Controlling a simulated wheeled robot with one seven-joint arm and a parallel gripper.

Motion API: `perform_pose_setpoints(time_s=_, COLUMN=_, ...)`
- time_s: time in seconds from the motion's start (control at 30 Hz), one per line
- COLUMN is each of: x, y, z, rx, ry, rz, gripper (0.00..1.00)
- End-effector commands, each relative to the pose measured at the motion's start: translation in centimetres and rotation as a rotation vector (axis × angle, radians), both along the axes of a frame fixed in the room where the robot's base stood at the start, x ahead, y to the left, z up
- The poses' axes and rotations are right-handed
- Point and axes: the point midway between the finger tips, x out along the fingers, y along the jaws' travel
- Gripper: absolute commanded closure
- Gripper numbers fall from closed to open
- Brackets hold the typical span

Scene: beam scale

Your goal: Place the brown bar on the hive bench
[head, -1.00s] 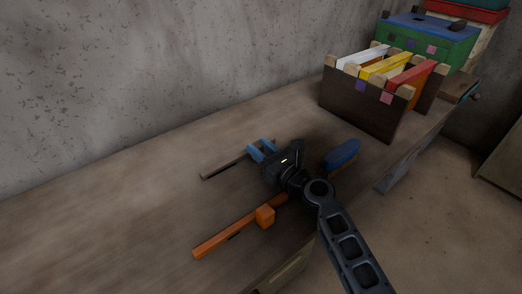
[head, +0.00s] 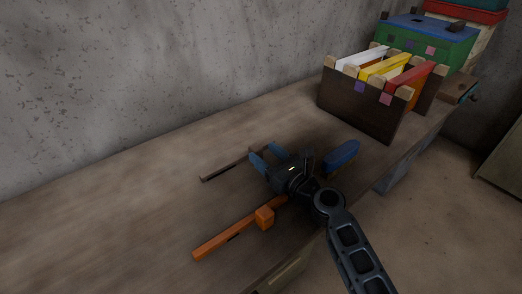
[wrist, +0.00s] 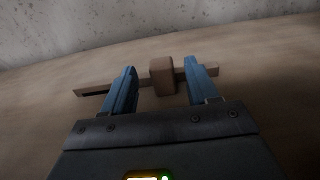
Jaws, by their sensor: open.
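The brown bar (head: 222,165) lies on the wooden bench (head: 100,215), near its middle. In the wrist view the bar (wrist: 95,89) runs across the picture, with a block-shaped grip (wrist: 162,76) at its middle. My gripper (head: 263,154) is open, its blue fingers at the bar. In the wrist view the fingers (wrist: 160,68) stand on either side of the grip, with gaps on both sides. In the head view my gripper hides the grip and the bar's right part.
An orange bar (head: 225,239) with an orange block lies nearer the front edge. A blue-topped item (head: 342,153) lies right of my gripper. A dark crate of coloured frames (head: 357,107) and a green box (head: 425,45) stand further right. The bench's left is clear.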

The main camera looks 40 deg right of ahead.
Motion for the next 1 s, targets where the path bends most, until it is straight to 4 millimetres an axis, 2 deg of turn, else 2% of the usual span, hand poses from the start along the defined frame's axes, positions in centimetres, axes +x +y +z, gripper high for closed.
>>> perform_pose_setpoints(time_s=0.03, x=-1.3, y=0.0, z=-0.2, rx=0.001, ry=0.002, rz=-0.002, gripper=0.41)
perform_pose_setpoints(time_s=0.2, x=-4.9, y=0.0, z=-0.1, rx=0.001, ry=0.002, rz=-0.002, gripper=0.41)
perform_pose_setpoints(time_s=0.4, x=-7.9, y=0.0, z=-0.1, rx=0.001, ry=0.001, rz=-0.001, gripper=0.41)
perform_pose_setpoints(time_s=0.6, x=-9.1, y=0.0, z=0.0, rx=-0.001, ry=0.0, rz=-0.001, gripper=0.41)
perform_pose_setpoints(time_s=1.0, x=-9.2, y=0.0, z=0.0, rx=0.0, ry=0.0, rz=0.0, gripper=0.41)
